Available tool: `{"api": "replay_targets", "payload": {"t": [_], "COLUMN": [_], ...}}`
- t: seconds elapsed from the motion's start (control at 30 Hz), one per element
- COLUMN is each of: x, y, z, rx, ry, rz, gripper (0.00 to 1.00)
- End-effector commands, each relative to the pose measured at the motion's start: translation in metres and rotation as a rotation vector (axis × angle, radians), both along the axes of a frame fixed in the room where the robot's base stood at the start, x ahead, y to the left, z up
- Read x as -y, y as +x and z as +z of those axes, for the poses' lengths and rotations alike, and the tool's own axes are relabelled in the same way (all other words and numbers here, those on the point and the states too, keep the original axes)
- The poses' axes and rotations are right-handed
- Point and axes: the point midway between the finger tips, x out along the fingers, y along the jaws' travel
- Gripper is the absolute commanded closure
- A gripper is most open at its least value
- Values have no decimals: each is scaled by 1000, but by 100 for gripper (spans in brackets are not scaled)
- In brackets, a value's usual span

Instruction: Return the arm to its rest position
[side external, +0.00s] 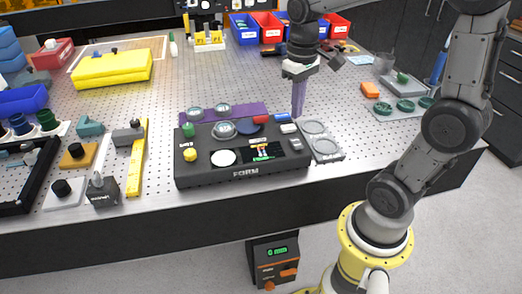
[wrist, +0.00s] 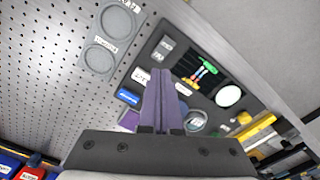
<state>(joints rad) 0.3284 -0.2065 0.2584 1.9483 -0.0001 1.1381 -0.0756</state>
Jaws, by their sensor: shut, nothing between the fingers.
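My gripper (side external: 298,112) has long purple fingers pointing down, shut with nothing between them. In the side view it hangs near the back right corner of the black instrument box (side external: 213,172) marked FORM. The fingers also show shut in the wrist view (wrist: 162,75), with part of the box behind them. The box carries a screen (side external: 262,149), a white disc (side external: 223,158), a glass-like round piece (side external: 223,129), and red, green, yellow and blue parts. My arm is bent over the right side of the table. Whether the fingertips touch anything is unclear.
A grey plate with two round recesses (side external: 327,156) lies just right of the box. A purple strip with round pieces (side external: 190,113) lies behind it. Green round parts (side external: 405,106) sit at right. A yellow ruler (side external: 137,160) and small fixtures stand at left.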

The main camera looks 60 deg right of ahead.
Motion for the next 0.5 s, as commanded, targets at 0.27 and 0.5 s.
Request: {"api": "replay_targets", "payload": {"t": [0.27, 0.5], "x": [-54, -87], "y": [-36, -89], "z": [43, 40], "rx": [213, 432], "ry": [-51, -65], "rz": [164, 268], "gripper": [100, 100]}}
